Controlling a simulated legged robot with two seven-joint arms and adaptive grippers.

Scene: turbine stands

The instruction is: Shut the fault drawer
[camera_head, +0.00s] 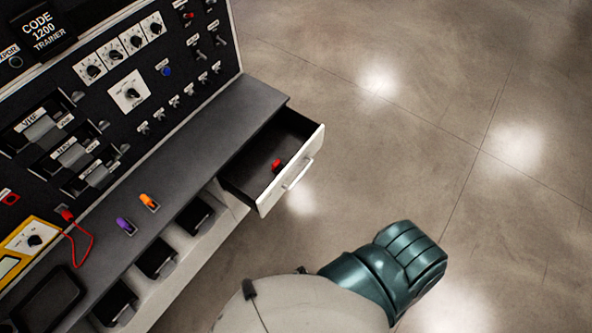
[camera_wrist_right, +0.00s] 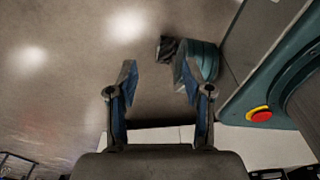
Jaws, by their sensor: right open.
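The fault drawer (camera_head: 291,174) is pulled out from under the right end of the trainer console in the head view. It has a white front with a bar handle (camera_head: 298,173) and a dark interior. A small red object (camera_head: 277,166) lies inside. Neither gripper shows in the head view. In the right wrist view my right gripper (camera_wrist_right: 157,75) is open and empty, with blue inner pads. A pale strip (camera_wrist_right: 150,136) shows behind its fingers; I cannot tell whether it is the drawer. My left gripper is out of view.
The black console panel (camera_head: 113,68) with switches and knobs stands at left above a grey ledge (camera_head: 185,135). Purple (camera_head: 125,225) and orange (camera_head: 148,201) switches sit on the ledge. Dark open bins (camera_head: 157,260) are below it. The floor (camera_head: 430,110) right of the drawer is clear.

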